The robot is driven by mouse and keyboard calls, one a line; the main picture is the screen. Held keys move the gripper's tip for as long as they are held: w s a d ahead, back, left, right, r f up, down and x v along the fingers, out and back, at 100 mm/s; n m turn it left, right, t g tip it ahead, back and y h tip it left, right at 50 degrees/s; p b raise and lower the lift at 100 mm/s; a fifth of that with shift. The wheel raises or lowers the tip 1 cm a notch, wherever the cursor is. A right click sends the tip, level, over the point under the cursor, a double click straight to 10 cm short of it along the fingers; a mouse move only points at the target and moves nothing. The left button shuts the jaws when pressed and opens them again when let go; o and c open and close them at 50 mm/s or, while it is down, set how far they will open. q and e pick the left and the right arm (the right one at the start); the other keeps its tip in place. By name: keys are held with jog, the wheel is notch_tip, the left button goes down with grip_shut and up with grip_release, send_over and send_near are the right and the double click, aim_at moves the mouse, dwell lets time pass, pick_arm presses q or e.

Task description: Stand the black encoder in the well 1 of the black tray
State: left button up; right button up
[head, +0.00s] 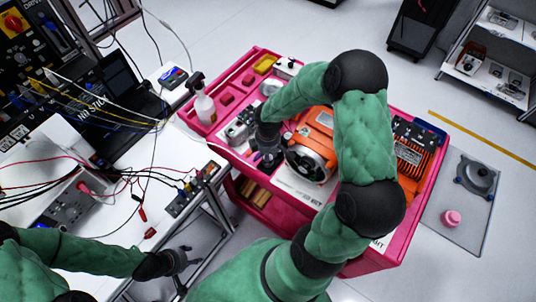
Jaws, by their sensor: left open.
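My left gripper (184,260) comes in at the lower left, over the floor beside the white table. It is open, and I see nothing between its fingers. My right gripper (267,157) points down over the pink cart, beside the round front of the orange motor (318,140). Its fingertips are dark and small, so I cannot tell whether they are open or hold anything. I cannot pick out the black encoder or the black tray with certainty. My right arm covers part of the cart and motor.
The pink cart (253,55) also carries a spray bottle (204,104) and a grey holder with small parts (241,124). The white table (150,218) is crowded with cables, a laptop (115,98) and a dark strip (192,190). A grey mat (463,230) lies at right.

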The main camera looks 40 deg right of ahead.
jog(key=shift+f, duration=0.35)
jog(key=shift+f, duration=0.15)
jog(key=shift+f+b, duration=0.35)
jog(key=shift+b, duration=0.2)
jog(key=shift+f, duration=0.2)
jog(key=o, duration=1.2)
jog(key=shift+c, duration=0.4)
jog(key=shift+r, duration=0.1)
